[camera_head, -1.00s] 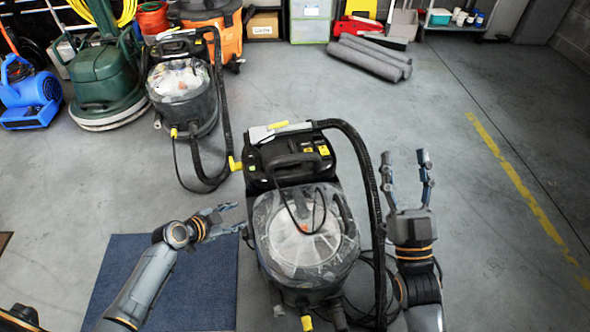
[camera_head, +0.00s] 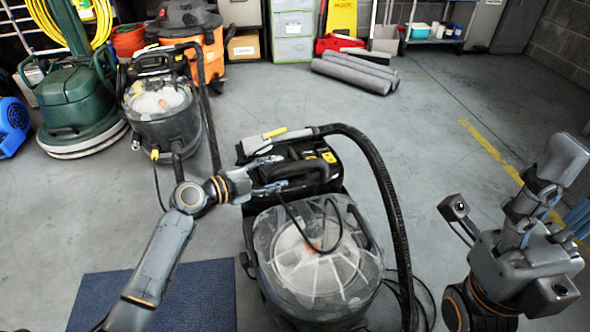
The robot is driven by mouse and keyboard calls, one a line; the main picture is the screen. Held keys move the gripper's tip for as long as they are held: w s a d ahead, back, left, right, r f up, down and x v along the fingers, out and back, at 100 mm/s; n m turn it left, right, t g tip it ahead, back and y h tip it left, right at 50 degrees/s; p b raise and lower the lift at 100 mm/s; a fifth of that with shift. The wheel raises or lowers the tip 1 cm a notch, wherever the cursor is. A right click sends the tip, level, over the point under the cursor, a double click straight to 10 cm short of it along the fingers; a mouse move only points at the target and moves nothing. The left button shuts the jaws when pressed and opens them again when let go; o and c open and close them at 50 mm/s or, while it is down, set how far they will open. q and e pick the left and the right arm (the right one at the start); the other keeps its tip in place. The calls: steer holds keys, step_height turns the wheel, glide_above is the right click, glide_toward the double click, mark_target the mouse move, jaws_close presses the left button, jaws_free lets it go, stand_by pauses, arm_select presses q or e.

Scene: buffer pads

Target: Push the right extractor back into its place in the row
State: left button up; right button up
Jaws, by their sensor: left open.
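The right extractor (camera_head: 315,265), with a clear domed tank, a black top and a ribbed hose, stands in the near middle on the grey floor, apart from the row. My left gripper (camera_head: 283,174) is open; its fingers reach over the left side of the extractor's black top, by the handle. I cannot tell if they touch it. My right gripper (camera_head: 545,190) is raised at the right, apart from the extractor; its jaws are seen at an angle that hides their opening. A similar extractor (camera_head: 160,105) stands behind at the left.
A green floor machine (camera_head: 75,100), a blue blower (camera_head: 12,127) and an orange vacuum (camera_head: 213,50) stand at the back left. Grey rolls (camera_head: 352,72) lie at the back. A blue mat (camera_head: 205,298) lies at the near left. The floor right of centre is clear.

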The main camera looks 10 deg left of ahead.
mark_target(295, 167)
arm_select(q)
steer(key=b+x, duration=0.1)
steer(key=x, duration=0.5)
steer(key=shift+w+d, duration=0.1)
steer(key=shift+c, duration=0.2)
steer(key=shift+f, duration=0.1)
jaws_close()
